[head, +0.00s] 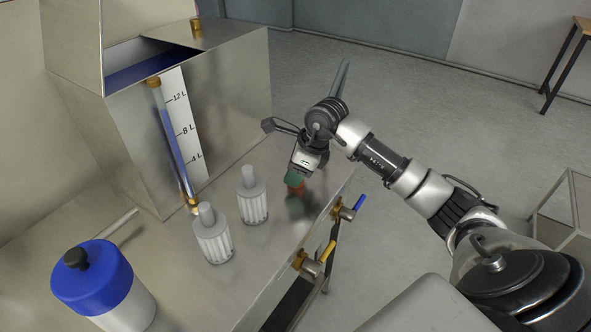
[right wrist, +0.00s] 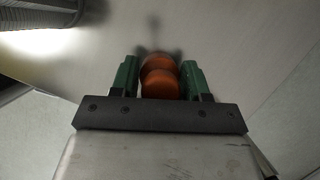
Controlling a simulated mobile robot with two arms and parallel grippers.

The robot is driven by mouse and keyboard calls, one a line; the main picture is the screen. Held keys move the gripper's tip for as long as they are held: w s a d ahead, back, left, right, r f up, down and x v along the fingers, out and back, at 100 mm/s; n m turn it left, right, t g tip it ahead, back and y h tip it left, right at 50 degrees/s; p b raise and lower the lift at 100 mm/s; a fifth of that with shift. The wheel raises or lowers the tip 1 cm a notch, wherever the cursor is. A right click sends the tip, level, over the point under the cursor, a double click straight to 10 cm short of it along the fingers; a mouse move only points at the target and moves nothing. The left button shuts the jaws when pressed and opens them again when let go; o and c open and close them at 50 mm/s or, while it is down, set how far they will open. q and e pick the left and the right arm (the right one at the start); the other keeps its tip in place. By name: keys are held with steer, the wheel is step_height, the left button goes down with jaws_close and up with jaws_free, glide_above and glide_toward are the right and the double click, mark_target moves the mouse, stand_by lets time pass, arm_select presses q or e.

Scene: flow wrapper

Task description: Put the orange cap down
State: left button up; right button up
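The orange cap (head: 296,187) is small and sits at the fingertips of my right gripper (head: 294,179), just over the steel tabletop (head: 262,262). In the right wrist view the cap (right wrist: 160,85) fills the space between the two green fingers of the right gripper (right wrist: 161,80), which are closed on its sides. A second orange shape beyond it looks like its reflection in the steel. The gripper hides part of the cap in the head view, and I cannot tell whether the cap touches the tabletop. My left gripper is not in view.
Two ribbed grey filter cartridges (head: 252,196) (head: 213,236) stand left of the gripper. A steel tank (head: 228,100) with a level gauge stands behind them. A blue-lidded white container (head: 100,285) is at front left. Blue- and yellow-handled valves (head: 347,210) (head: 312,267) line the right edge.

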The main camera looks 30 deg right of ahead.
steer(key=o, duration=0.4)
steer(key=shift+r, duration=0.25)
steer(key=v, duration=1.1)
steer(key=shift+s+d+r, duration=0.15)
steer(key=shift+r, duration=0.15)
steer(key=shift+f, duration=0.1)
